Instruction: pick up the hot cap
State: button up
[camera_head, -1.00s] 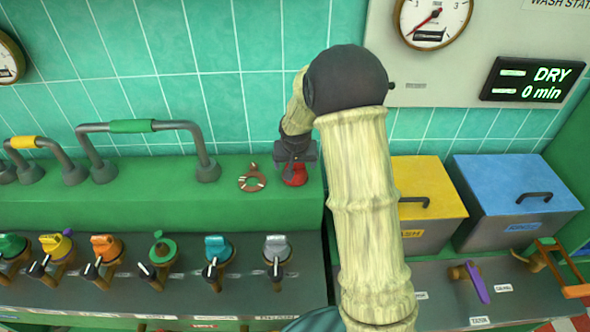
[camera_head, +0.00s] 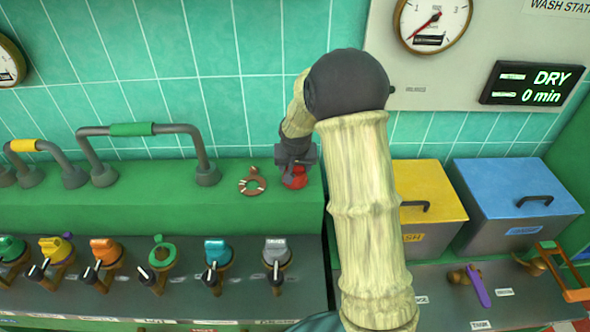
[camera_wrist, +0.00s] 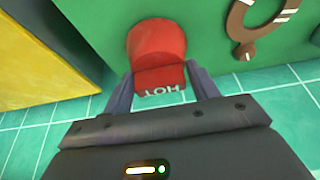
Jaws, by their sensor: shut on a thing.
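The hot cap is a red cap (camera_wrist: 157,52) with white letters reading HOT, upside down in the wrist view. It sits at the green ledge and lies between the two fingers of my gripper (camera_wrist: 163,90). The fingers are shut on its sides. In the head view the red cap (camera_head: 295,179) shows below my dark gripper (camera_head: 293,164), at the right end of the green ledge. Whether the cap touches the ledge cannot be told. Part of its near side is hidden by the fingers.
A brown ring-shaped piece (camera_head: 252,185) is on the ledge just left of the cap. Grey pipes (camera_head: 150,130) rise further left. A row of coloured knobs (camera_head: 161,252) runs along the front. Yellow (camera_head: 428,190) and blue (camera_head: 517,185) bins stand to the right.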

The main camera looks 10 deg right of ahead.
notch_tip(320, 180, up, 10)
jog(key=shift+f+b, duration=0.1)
jog(key=shift+b, duration=0.5)
